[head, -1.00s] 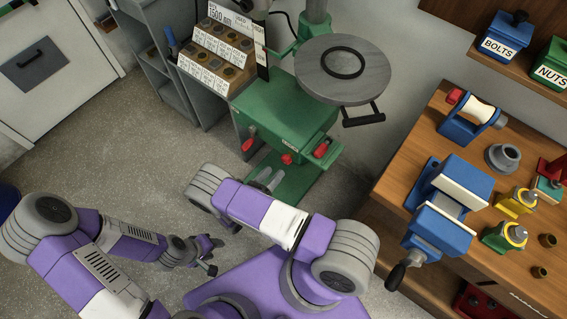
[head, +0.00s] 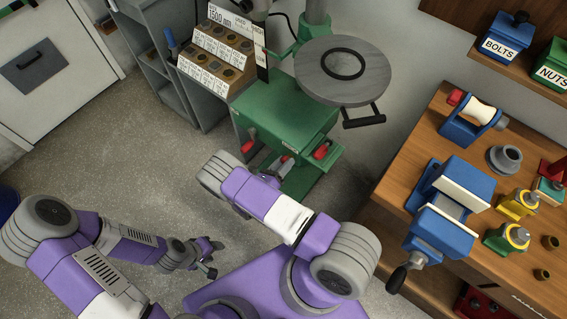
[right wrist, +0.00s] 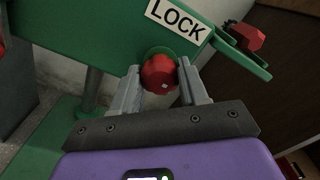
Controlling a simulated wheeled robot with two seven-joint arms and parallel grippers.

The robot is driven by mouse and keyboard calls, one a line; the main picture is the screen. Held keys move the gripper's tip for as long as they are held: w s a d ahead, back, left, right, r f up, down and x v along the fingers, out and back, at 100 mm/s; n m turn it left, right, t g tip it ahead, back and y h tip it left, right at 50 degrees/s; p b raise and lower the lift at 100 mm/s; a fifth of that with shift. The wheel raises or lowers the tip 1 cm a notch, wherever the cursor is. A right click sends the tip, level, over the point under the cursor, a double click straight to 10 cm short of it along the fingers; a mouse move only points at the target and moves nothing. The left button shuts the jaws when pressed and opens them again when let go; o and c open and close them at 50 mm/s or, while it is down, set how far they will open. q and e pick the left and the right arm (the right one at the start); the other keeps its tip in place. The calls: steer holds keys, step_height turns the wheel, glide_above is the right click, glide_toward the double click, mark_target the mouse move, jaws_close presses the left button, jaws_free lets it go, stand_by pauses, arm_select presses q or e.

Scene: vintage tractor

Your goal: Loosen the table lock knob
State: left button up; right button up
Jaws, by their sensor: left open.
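The red lock knob (right wrist: 159,74) sits below the white LOCK label (right wrist: 179,18) on the green machine table (head: 285,115). In the right wrist view my right gripper (right wrist: 161,84) has one finger on each side of the knob, with little or no gap. I cannot tell whether the fingers press on it. In the head view my right gripper (head: 279,168) is at the front of the green table, and the knob is mostly hidden there. My left gripper (head: 215,258) is open and empty, low over the floor at the left.
Other red handles flank the knob, one at the left (head: 249,142) and one at the right (head: 322,150). A round grey plate (head: 318,85) overhangs the green table. A wooden bench (head: 415,165) with a blue vise (head: 440,235) stands at the right. The floor at left is clear.

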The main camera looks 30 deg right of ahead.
steer(key=c, duration=0.5)
steer(key=shift+o, duration=0.2)
steer(key=shift+n, duration=0.3)
steer(key=n+b, duration=0.2)
steer(key=n, duration=1.5)
steer(key=shift+n+b, duration=0.3)
steer(key=shift+n, duration=0.3)
steer(key=o, duration=1.1)
steer(key=shift+d, duration=0.1)
steer(key=shift+c, duration=0.2)
